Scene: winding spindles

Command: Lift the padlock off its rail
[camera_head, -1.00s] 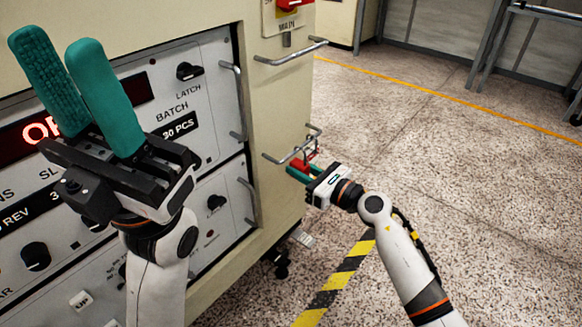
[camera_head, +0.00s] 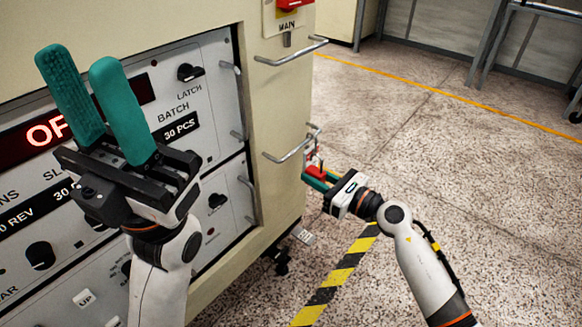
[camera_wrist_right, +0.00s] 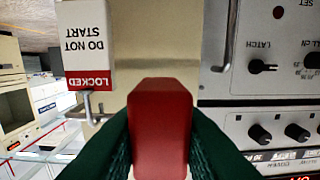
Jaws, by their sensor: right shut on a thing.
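The red padlock (camera_head: 315,171) is between the green fingers of my right gripper (camera_head: 315,179), at the right edge of the cream cabinet. In the right wrist view, the red padlock body (camera_wrist_right: 161,130) fills the space between the two fingers. Its shackle is hidden there and too small to make out clearly in the head view. A thin metal rail (camera_head: 289,152) stands out from the cabinet, just left of and above the padlock. I cannot tell whether the shackle touches it. My left gripper (camera_head: 80,62) is raised, open and empty, in front of the control panel.
A second rail (camera_head: 292,53) is higher on the cabinet, below a red switch (camera_head: 291,4). A "LOCKED DO NOT START" tag (camera_wrist_right: 85,45) appears upside down in the right wrist view. Open speckled floor (camera_head: 420,150) lies to the right.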

